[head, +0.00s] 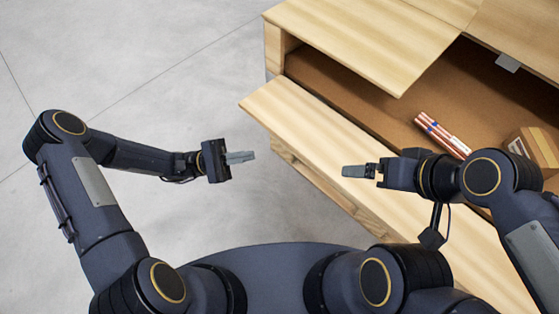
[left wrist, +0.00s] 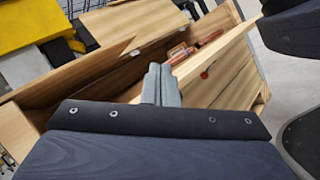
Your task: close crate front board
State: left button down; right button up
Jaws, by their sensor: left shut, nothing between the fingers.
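The wooden crate (head: 276,48) stands at the upper right of the head view, its front partly open. Its front board (head: 300,122) leans outward from the crate, leaving a gap behind it. The board also shows in the left wrist view (left wrist: 222,55). My left gripper (head: 252,156) is shut and empty, in front of and apart from the board's left part. Its grey fingers show in the left wrist view (left wrist: 160,85), overlapping the crate in the picture. My right gripper (head: 345,171) looks shut and empty, over the board in the picture; whether it touches cannot be told.
Copper tubes (head: 442,135) lie inside the crate, with a cardboard box (head: 540,148) to their right. Top boards (head: 370,35) partly cover the crate. The grey floor (head: 130,60) at left is clear. Yellow and dark items (left wrist: 35,25) stand behind the crate.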

pick_arm(q)
jog(key=w+d+f+n+t+y+b, duration=0.1)
jog(key=d+f+n+t+b, duration=0.15)
jog(key=f+n+t, duration=0.7)
jog(key=d+f+n+t+y+b, duration=0.15)
jog(key=f+n+t+b, duration=0.25)
jog(key=f+n+t, duration=0.55)
jog(key=w+d+r+m, duration=0.1)
jog(key=w+d+r, duration=0.1)
jog(key=r, duration=0.3)
jog(key=w+d+r+t+h, duration=0.1)
jog(key=w+d+r, duration=0.2)
jog(key=r, duration=0.2)
jog(key=shift+d+m+b, duration=0.35)
jog(key=shift+m+b, duration=0.05)
